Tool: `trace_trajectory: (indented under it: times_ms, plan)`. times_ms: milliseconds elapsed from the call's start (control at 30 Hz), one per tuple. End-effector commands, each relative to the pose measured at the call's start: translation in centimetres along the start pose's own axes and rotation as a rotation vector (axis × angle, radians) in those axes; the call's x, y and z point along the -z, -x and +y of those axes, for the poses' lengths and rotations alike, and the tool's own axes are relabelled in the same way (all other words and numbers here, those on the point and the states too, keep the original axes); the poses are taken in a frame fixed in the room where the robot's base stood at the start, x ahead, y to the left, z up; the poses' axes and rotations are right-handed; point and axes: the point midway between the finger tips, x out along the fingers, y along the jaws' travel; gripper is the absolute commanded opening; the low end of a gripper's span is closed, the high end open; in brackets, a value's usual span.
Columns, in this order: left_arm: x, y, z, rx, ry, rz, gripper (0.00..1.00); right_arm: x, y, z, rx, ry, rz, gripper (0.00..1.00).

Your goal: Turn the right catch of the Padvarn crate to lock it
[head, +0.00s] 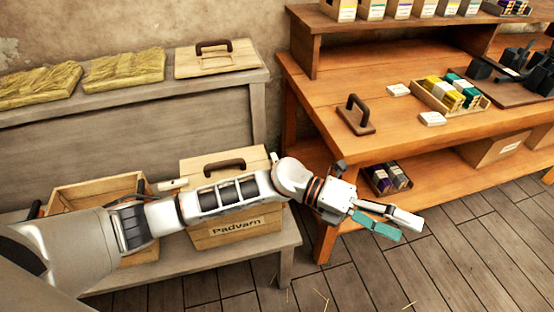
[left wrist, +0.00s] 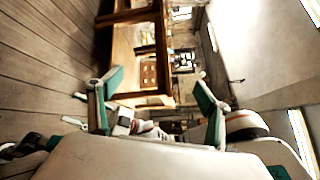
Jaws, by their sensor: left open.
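The Padvarn crate (head: 240,236) is a light wooden box on the low grey bench, with its name on the front. Its lid (head: 252,158) is on and carries a dark brown handle (head: 224,166). A small dark piece (head: 274,157) at the lid's right edge may be the right catch; I cannot tell its position. My left forearm crosses in front of the crate and hides part of it. My left gripper (head: 395,223) is open and empty, right of the crate above the floor. Its spread fingers also show in the left wrist view (left wrist: 153,108).
An open wooden crate (head: 90,188) stands left of the Padvarn crate. The grey shelf (head: 130,98) behind holds straw pads (head: 124,70) and a loose lid (head: 216,62). The orange workbench (head: 330,88) stands at right. White, black and teal parts (left wrist: 60,135), perhaps my right gripper, show in the wrist view.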

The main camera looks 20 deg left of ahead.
Motion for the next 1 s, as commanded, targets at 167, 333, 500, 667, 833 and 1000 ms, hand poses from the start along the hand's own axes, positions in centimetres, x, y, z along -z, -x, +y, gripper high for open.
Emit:
trace_trajectory:
  times_ms: [167, 333, 500, 667, 833, 1000]
  plan:
    - [0.4, 3.1, 5.1, -0.232, -0.201, 0.265, 0.78, -1.3, -0.3, -0.1, 0.0, 0.007, -0.017, 0.4]
    - [-1.3, 9.4, 9.8, -0.491, -0.335, 0.491, 0.78, -1.8, -0.6, 0.0, 0.0, 0.016, -0.02, 0.4]
    - [-5.1, 18.7, 12.8, -0.783, -0.402, 0.676, 0.78, -2.2, -1.0, 0.1, 0.0, 0.026, -0.02, 0.4]
    - [-9.3, 27.8, 12.8, -1.045, -0.405, 0.789, 0.78, -2.1, -1.3, 0.2, -0.002, 0.03, -0.014, 0.4]
    - [-12.1, 34.0, 11.5, -1.219, -0.38, 0.838, 0.78, -2.5, -1.3, 0.1, -0.001, 0.031, -0.019, 0.4]
    - [-12.9, 35.9, 11.0, -1.272, -0.368, 0.85, 0.78, -2.5, -1.3, 0.1, -0.001, 0.029, -0.019, 0.4]
